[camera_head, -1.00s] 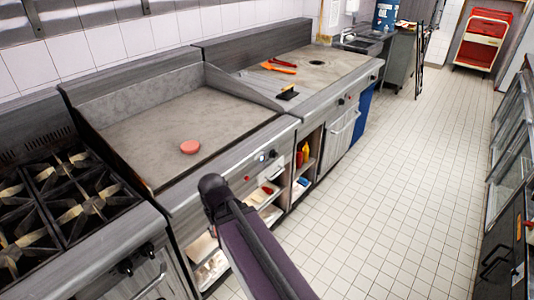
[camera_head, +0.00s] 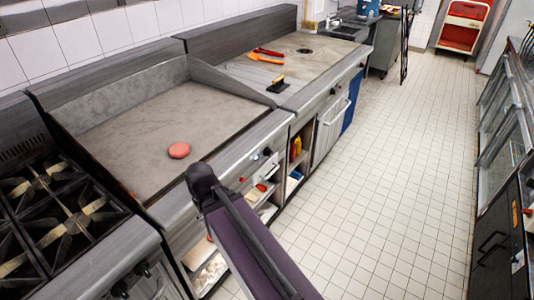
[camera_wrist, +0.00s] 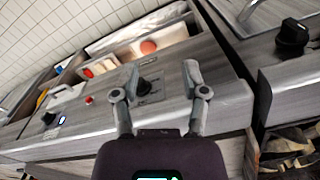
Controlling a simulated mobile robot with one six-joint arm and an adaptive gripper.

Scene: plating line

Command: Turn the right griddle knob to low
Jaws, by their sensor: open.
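The right griddle knob (camera_head: 267,152) is a small black knob on the griddle's front panel in the head view. In the wrist view, which is upside down, this knob (camera_wrist: 48,117) is at the far left beside a lit blue-white indicator (camera_wrist: 62,119). The left griddle knob (camera_wrist: 147,87) is black and appears between my fingers in the picture; my arm seems to hide it in the head view. My gripper (camera_wrist: 161,68) is open and empty, with its fingers spread before the panel. I cannot tell whether a finger touches it. The right knob is clear of my fingers.
A red button (camera_wrist: 89,100) sits between the griddle knobs. The griddle (camera_head: 130,130) carries a pink patty (camera_head: 179,150). The burner stove (camera_head: 60,210) with its own knobs stands left. Open shelves with bottles (camera_head: 296,147) lie below. The tiled floor (camera_head: 390,160) is clear.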

